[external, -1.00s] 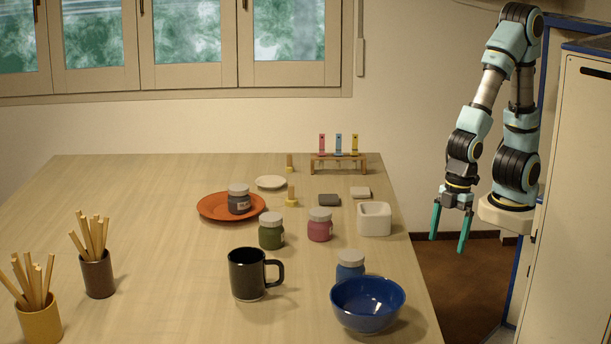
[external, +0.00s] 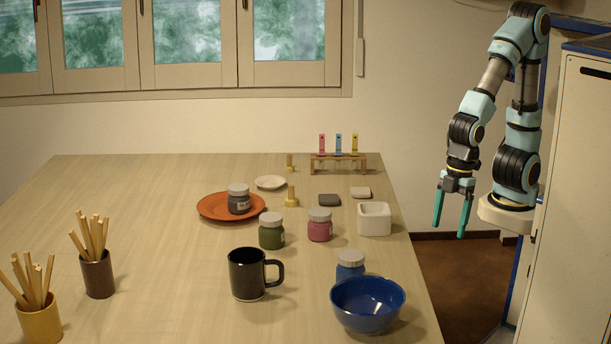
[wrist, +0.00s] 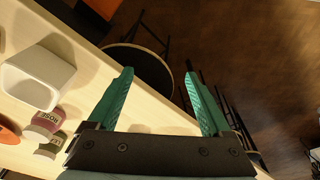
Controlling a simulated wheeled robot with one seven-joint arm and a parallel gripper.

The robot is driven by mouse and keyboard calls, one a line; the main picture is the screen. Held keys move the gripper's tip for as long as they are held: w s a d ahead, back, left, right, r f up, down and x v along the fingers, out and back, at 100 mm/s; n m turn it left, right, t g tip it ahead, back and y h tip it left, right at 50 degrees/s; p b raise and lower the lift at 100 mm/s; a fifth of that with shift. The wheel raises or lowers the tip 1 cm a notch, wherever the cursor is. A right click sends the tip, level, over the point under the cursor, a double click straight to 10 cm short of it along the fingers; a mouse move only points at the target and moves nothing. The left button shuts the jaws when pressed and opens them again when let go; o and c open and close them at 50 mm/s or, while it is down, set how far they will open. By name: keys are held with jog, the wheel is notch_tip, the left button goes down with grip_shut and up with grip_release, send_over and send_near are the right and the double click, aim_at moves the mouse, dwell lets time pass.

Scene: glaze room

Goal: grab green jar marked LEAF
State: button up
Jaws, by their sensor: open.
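The green jar (external: 271,231) with a pale lid stands upright on the table, behind the black mug and left of a pink jar. In the wrist view a green jar (wrist: 50,146) shows at the lower left, beside a pink jar marked ROSE (wrist: 44,122); I cannot read the green jar's label. My gripper (external: 451,213) is open and empty, off the right edge of the table and well apart from the jar. Its teal fingers also show in the wrist view (wrist: 160,95), over the table edge and floor.
The pink jar (external: 319,225), white square pot (external: 374,219), black mug (external: 248,275), blue jar (external: 350,265) and blue bowl (external: 367,303) stand around the green jar. A dark jar (external: 239,200) sits on an orange plate (external: 211,209). The table's left-middle is clear.

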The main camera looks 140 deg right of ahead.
notch_tip(320, 180, up, 11)
jog(key=w+d+f+m+t+y+p, duration=0.2)
jog(key=w+d+f+m+y, duration=0.15)
jog(key=w+m, duration=0.5)
jog(key=w+d+f+m+t+y+p, duration=0.1)
jog(key=w+d+f+m+t+y, duration=0.1)
jog(key=w+d+m+y, duration=0.45)
jog(key=w+d+r+m+t+h+p, duration=0.1)
jog(key=w+d+r+m+t+h, duration=0.2)
jog(key=d+m+t, duration=0.65)
jog(key=w+d+r+m+t+h+p, duration=0.1)
jog(key=w+d+r+m+t+h, duration=0.15)
jog(key=d+m, duration=0.85)
jog(key=n+p, duration=0.2)
jog(key=n, duration=0.2)
send_near(270, 223)
jog(key=shift+w+d+f+m, duration=0.25)
jog(key=shift+w+d+f, duration=0.25)
jog(key=shift+d, duration=0.1)
jog(key=shift+w+a+f+p, duration=0.15)
jog(key=shift+w+p, duration=0.2)
jog(key=shift+w, duration=0.2)
jog(key=p+x, duration=0.2)
jog(key=x, duration=0.3)
jog(key=shift+w, duration=0.2)
jog(key=shift+w+a, duration=0.1)
jog(key=shift+w, duration=0.35)
grip_shut()
